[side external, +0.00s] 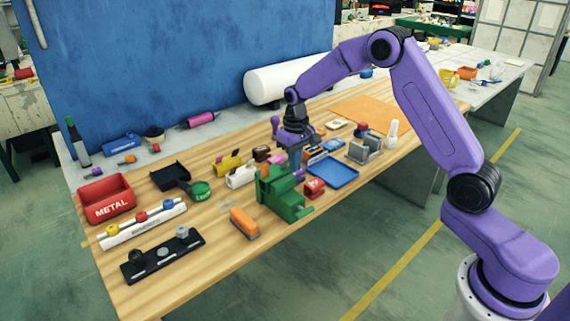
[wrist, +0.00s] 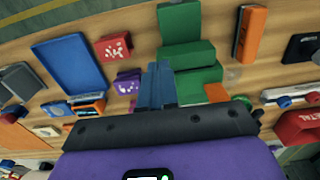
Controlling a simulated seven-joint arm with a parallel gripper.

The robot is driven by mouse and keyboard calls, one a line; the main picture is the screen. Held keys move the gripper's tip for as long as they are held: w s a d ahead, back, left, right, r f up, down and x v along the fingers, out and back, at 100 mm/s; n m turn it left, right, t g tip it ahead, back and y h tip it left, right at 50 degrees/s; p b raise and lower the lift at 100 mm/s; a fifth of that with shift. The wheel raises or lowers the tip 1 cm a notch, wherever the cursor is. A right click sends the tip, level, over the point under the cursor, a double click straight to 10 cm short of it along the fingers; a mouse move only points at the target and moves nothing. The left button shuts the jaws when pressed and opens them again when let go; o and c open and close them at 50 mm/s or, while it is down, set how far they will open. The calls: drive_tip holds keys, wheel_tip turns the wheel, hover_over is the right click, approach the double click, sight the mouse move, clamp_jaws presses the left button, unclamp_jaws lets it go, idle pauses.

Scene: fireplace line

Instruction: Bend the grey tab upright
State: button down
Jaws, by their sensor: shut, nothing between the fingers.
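I cannot pick out the grey tab for certain in either view; it may be hidden by my gripper or the green block. The green stepped block, like a vise (side external: 283,198), stands near the table's front edge, and it shows ahead of the fingers in the wrist view (wrist: 186,53). My gripper (side external: 296,167) points down just behind and to the right of the green block in the side view. Its blue-grey fingers (wrist: 157,72) are together and empty, overlapping the block's left edge in the wrist view. I cannot tell whether they touch it.
A red block (side external: 314,188) and blue tray (side external: 333,171) lie to the right. A grey bracket (side external: 365,149) and white bottle (side external: 391,134) stand farther right. An orange brush-like piece (side external: 244,222), white block (side external: 240,177) and yellow piece (side external: 228,164) lie left. The front table edge is clear.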

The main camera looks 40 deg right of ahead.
drive_tip(key=shift+w, duration=0.6)
drive_tip(key=shift+w, duration=0.35)
drive_tip(key=shift+w, duration=0.7)
idle(0.9)
drive_tip(key=shift+s, duration=0.6)
wheel_tip(320, 180, up, 7)
idle(0.8)
idle(0.3)
